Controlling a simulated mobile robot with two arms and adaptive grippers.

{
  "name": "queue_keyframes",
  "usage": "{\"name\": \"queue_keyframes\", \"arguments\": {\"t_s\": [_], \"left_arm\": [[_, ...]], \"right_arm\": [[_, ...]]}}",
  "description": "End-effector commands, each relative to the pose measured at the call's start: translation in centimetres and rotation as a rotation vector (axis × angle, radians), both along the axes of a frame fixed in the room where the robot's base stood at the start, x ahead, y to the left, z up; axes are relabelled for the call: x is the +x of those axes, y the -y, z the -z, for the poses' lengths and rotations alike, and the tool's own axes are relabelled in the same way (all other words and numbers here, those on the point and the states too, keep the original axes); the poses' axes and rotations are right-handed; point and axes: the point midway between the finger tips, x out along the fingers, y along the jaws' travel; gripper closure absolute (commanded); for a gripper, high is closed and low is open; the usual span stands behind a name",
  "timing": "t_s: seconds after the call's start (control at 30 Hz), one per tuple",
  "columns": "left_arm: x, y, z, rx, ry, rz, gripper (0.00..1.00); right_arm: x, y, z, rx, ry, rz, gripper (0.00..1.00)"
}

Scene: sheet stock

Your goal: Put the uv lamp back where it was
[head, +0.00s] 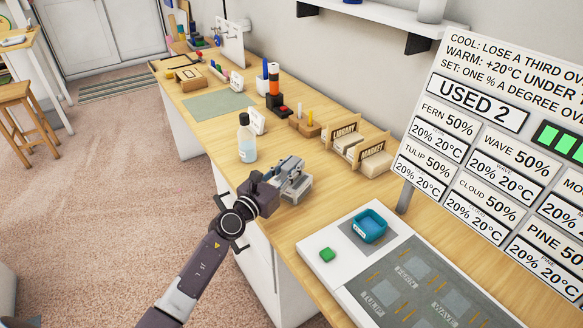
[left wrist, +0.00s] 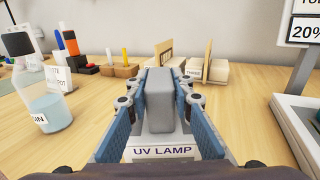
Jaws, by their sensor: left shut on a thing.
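My left gripper (head: 284,180) is over the worktop near its front edge. It is shut on the uv lamp, a grey block (left wrist: 159,106) upright between the blue finger pads in the left wrist view. A grey base with a "UV LAMP" label (left wrist: 162,151) is directly below the block. The grey base (head: 299,191) also shows beside the gripper in the head view. The fingers hide much of the lamp, and I cannot tell whether it rests fully on the base. My right gripper is not in view.
A clear bottle (head: 246,140) with a dark cap stands left of the gripper. Wooden holders (head: 345,141) with cards are behind it. Bare worktop lies between.

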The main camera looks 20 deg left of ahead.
Motion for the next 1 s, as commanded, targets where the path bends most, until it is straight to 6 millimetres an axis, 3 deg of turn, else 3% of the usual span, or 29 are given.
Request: {"name": "queue_keyframes", "arguments": {"t_s": [0.1, 0.13, 0.27, 0.67, 1.0], "left_arm": [[0.0, 0.0, 0.3, 0.0, 0.002, 0.0, 1.0], [0.0, 0.0, 0.4, 0.0, 0.0, 0.0, 0.77], [0.0, 0.0, 0.3, 0.0, 0.0, 0.001, 0.62], [-0.2, 0.0, -0.2, -0.001, -0.001, 0.0, 0.61], [-6.3, -1.4, 0.1, 0.0, -0.003, 0.002, 0.61]], "right_arm": [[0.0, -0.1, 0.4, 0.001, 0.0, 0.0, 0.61], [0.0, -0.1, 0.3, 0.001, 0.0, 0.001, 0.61], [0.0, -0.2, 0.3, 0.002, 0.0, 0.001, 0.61], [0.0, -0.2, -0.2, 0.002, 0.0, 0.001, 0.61], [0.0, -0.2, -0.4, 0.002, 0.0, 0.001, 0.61]]}}
